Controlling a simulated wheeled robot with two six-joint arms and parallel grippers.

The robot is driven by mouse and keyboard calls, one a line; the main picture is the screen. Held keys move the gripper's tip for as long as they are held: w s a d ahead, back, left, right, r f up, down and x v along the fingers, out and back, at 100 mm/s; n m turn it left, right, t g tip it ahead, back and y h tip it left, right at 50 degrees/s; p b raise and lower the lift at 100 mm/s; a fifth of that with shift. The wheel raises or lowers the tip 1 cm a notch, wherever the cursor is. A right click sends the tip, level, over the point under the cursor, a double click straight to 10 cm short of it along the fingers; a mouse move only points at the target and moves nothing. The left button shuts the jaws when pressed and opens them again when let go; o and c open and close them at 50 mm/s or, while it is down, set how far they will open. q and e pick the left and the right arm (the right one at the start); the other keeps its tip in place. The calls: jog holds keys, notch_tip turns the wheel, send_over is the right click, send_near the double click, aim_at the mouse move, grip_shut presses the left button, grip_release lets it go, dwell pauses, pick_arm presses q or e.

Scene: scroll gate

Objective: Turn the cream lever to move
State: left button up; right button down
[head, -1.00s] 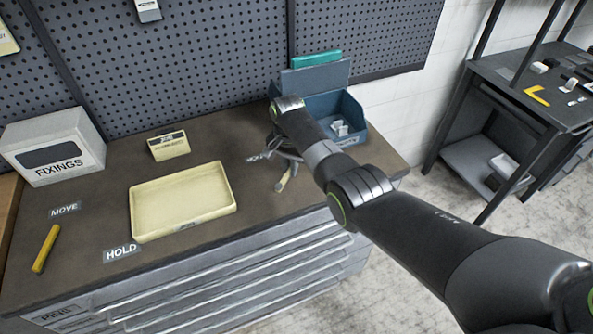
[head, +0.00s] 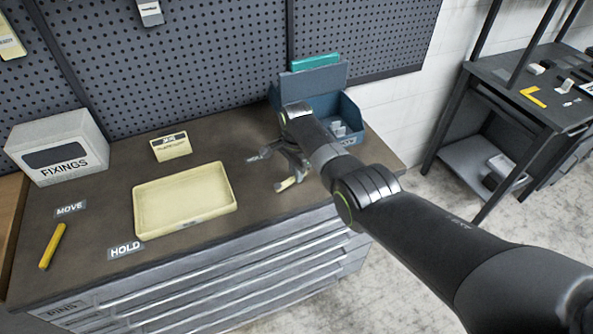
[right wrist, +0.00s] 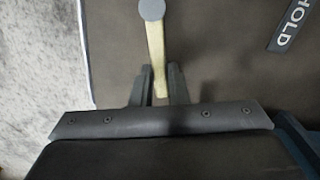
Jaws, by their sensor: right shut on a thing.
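The cream lever (right wrist: 155,50) shows in the right wrist view, with a round grey cap at its far end. My right gripper (right wrist: 156,88) is shut on its free end, with one dark finger on each side. In the head view, a short part of the cream lever (head: 287,183) shows near the bench's front edge, below my right gripper (head: 281,168). My arm and gripper hide the rest of it there. A MOVE label (head: 70,209) and a HOLD label (head: 125,249) lie at the left of the bench. My left gripper is not in view.
A shallow cream tray (head: 186,222) and a yellow bar (head: 52,246) lie left of my gripper. A FIXINGS box (head: 57,150) and a small cream card holder (head: 171,147) stand behind. A blue bin (head: 350,112) stands close behind my right wrist.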

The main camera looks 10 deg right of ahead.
jog(key=c, duration=1.4)
grip_release()
jog(key=shift+r, duration=0.65)
notch_tip(320, 180, up, 16)
jog(key=b, duration=0.1)
